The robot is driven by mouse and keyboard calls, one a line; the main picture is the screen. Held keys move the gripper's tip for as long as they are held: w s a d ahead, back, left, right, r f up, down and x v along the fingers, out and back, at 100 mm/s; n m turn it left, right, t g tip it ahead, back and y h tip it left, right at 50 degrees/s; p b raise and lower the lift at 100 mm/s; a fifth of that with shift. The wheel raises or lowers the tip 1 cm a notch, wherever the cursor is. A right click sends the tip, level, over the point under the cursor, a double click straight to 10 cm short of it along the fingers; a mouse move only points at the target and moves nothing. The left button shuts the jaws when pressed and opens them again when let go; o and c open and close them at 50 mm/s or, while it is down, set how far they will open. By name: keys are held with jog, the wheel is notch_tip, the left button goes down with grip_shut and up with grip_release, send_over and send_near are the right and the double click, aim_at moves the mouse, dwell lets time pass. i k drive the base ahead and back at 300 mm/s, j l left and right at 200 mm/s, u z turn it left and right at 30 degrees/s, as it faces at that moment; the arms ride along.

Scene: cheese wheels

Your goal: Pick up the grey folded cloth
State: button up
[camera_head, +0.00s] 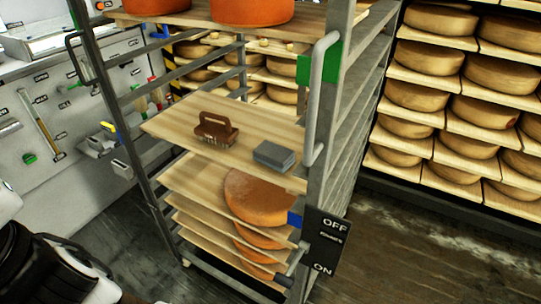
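The grey folded cloth (273,155) lies flat on a wooden shelf board (180,127) of the metal rack, close to the board's front right corner. A brown-handled brush (215,130) stands on the same board to the left of the cloth, with a gap between them. Black and white parts of my arm show at the lower left, well away from the cloth. My gripper's fingers are not in view.
The rack's right post (325,130) with a grey handle rises just right of the cloth. Orange cheese wheels (252,15) sit on a board above. More wheels (258,197) lie on boards below. A tool wall (50,180) stands at left, full cheese shelves at right.

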aim_at(278, 158)
jog(key=j+z, duration=0.15)
jog(key=j, duration=0.5)
jog(key=k+j+z, duration=0.15)
jog(key=j, duration=0.45)
jog(key=j+z, duration=0.15)
jog(key=j, duration=0.5)
jog(key=i, duration=0.45)
